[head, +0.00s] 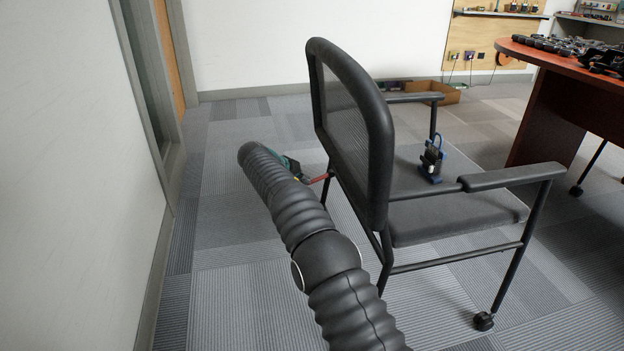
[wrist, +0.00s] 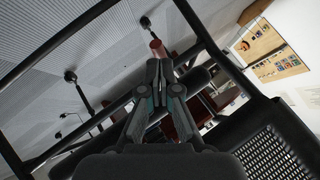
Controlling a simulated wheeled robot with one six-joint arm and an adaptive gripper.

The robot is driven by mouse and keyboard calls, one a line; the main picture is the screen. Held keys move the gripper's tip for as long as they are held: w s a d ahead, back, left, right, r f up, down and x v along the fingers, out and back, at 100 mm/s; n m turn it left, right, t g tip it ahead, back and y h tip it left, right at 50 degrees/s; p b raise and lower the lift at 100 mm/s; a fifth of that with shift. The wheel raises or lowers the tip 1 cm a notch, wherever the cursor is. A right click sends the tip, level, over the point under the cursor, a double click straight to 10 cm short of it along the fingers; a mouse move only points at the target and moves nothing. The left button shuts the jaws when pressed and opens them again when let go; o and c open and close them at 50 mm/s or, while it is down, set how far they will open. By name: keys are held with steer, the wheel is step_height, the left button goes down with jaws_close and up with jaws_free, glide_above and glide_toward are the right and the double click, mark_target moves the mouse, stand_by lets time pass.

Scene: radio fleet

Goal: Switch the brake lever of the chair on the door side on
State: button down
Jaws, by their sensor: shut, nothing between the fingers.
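The chair (head: 350,130) is black, with a mesh back, armrests and casters, and stands near the door side. A red lever (head: 320,179) sticks out from its frame on the left, behind the backrest. The red lever's end (wrist: 158,47) also shows in the wrist view, just beyond my fingertips. My gripper (wrist: 159,64) is shut and empty, with its fingers together and pointing at the lever. I cannot tell whether the tips touch it. In the head view my arm hides most of the gripper; only a small green and dark part shows beside the lever.
A blue and black device (head: 432,160) stands on the chair seat. A red-brown table (head: 565,110) with several dark items is at the right. A cardboard box (head: 445,93) lies by the far wall. The white wall at left is close; carpet between it and my arm is clear.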

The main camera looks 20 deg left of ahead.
steer(key=shift+w+d+r+p, duration=0.1)
steer(key=shift+r+p, duration=0.1)
steer(key=shift+r, duration=0.2)
steer(key=shift+w+d+r+p, duration=0.1)
steer(key=shift+r+p, duration=0.1)
steer(key=shift+r, duration=0.2)
steer(key=shift+s, duration=0.1)
